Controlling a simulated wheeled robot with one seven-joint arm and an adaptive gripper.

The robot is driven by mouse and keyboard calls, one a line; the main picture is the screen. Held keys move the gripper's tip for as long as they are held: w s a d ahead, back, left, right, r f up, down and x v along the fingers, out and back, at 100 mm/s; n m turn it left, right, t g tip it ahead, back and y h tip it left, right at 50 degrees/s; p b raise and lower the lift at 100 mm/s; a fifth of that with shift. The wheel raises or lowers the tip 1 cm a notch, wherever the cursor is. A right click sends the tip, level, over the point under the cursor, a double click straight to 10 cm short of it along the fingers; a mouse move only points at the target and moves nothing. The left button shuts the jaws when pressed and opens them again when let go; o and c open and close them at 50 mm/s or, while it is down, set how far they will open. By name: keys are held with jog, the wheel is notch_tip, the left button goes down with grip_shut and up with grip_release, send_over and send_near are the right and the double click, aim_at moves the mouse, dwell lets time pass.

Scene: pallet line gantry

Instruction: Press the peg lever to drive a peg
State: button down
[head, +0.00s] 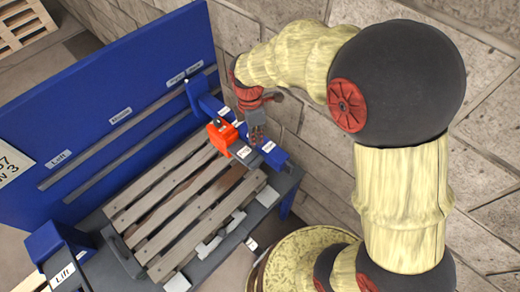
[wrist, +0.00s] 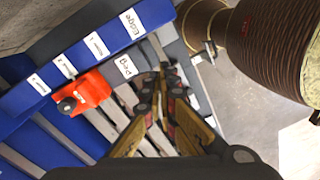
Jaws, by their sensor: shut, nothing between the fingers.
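The peg lever (wrist: 126,66) is a grey piece with a white "Peg" label, beside the blue gantry beam (wrist: 80,57) and to the right of the red carriage (wrist: 85,93) in the wrist view. In the head view a labelled grey piece (head: 243,152) stands right of the red carriage (head: 222,134). My gripper (wrist: 162,72) is shut and empty, with its fingertips just right of the "Peg" label; it also shows in the head view (head: 258,143), over the beam's near end. I cannot tell whether the fingertips touch the lever. Part of it is hidden behind them.
A slatted wooden pallet (head: 185,203) lies on a dark frame below the beam. A tall blue panel (head: 110,100) stands behind it, and a blue block labelled "Lift" (head: 50,245) is at lower left. A block wall (head: 310,150) is close on the right.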

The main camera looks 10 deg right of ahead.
aim_at(258, 163)
jog(key=n, duration=0.1)
jog(key=w+n, duration=0.1)
jog(key=n, duration=0.3)
jog(key=shift+w+r, duration=0.15)
jog(key=shift+r, duration=0.2)
jog(key=f, duration=0.4)
jog(key=f+p, duration=0.1)
jog(key=f, duration=0.4)
jog(key=s+f, duration=0.1)
jog(key=f, duration=0.4)
jog(key=shift+d, duration=0.3)
